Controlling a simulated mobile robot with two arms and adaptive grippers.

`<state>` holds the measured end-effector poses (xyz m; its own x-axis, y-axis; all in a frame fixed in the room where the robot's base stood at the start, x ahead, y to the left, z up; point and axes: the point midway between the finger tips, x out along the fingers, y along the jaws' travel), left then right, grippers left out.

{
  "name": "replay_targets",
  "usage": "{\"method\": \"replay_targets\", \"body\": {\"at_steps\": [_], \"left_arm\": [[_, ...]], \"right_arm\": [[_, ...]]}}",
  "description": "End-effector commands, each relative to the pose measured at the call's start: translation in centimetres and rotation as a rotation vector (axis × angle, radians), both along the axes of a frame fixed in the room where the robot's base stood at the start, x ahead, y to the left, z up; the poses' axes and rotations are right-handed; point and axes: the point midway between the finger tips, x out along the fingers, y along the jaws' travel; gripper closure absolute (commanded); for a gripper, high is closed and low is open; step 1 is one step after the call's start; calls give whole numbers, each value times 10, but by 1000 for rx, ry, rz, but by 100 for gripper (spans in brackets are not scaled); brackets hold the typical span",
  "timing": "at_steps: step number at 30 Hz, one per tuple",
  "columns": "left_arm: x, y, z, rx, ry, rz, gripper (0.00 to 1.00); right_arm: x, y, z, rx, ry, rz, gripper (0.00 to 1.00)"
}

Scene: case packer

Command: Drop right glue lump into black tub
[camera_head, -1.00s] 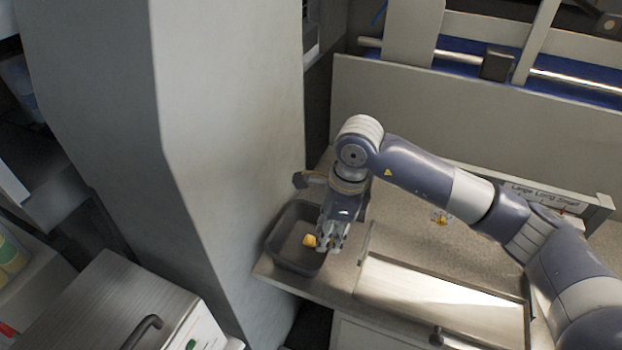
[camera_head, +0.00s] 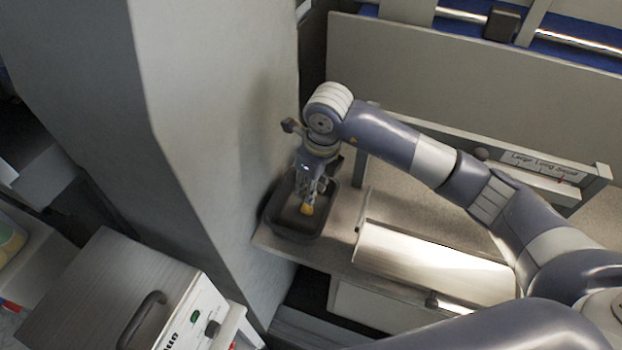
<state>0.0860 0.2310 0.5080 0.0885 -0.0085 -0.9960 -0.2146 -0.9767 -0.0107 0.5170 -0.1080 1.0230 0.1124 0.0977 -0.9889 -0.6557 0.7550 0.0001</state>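The yellow-orange glue lump (camera_head: 307,209) is at the fingertips of my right gripper (camera_head: 308,199), over the inside of the black tub (camera_head: 272,212). The fingers look closed on the lump, pointing down. I cannot tell whether the lump touches the tub floor. The dark, open-topped tub stands on the left end of the speckled counter, against the grey column. Part of its far side is hidden behind the gripper. My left gripper is not in view.
A grey column (camera_head: 215,120) rises directly left of the tub. A shiny metal plate (camera_head: 430,258) lies to its right. A labelled rail (camera_head: 535,168) stands behind. A grey box with a handle (camera_head: 120,300) is at the lower left.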

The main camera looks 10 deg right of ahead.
Motion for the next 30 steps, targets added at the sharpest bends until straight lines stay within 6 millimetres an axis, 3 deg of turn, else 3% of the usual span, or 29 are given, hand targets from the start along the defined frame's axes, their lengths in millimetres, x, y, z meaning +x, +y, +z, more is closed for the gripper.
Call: {"method": "replay_targets", "body": {"at_steps": [5,14,15,17,30], "left_arm": [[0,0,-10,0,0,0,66],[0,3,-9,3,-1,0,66],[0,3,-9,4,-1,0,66],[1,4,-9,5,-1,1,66],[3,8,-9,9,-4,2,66]], "right_arm": [[0,1,-18,1,0,0,84],[0,0,-20,1,-1,1,84],[0,0,-20,1,-1,1,64],[0,0,-20,1,-1,1,51],[0,-1,-12,0,-3,1,50]]}}
